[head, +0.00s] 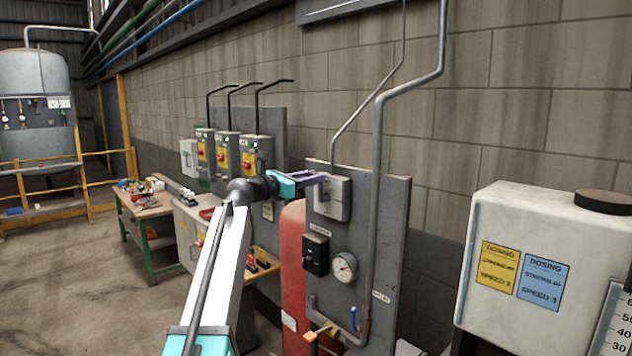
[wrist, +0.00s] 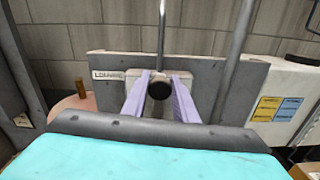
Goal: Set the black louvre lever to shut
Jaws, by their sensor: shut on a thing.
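The black louvre lever (wrist: 160,88) shows in the wrist view as a dark round end pointing at the camera. It stands out from a pale grey switch box (head: 340,197) high on a grey panel (head: 385,235). A label reading LOUVRE (wrist: 107,75) is beside the box in the wrist view. My gripper (head: 322,178) reaches the box from the left in the head view. Its two lilac fingers lie on either side of the lever in the wrist view and are shut on it. The fingers hide the lever in the head view, and its set position cannot be read.
Below the box are a black switch box (head: 316,254), a round gauge (head: 344,267) and a blue-handled valve (head: 354,318). A conduit (head: 377,180) runs up the panel. A red cylinder (head: 293,265) stands left of it. A white dosing tank (head: 535,265) stands at right.

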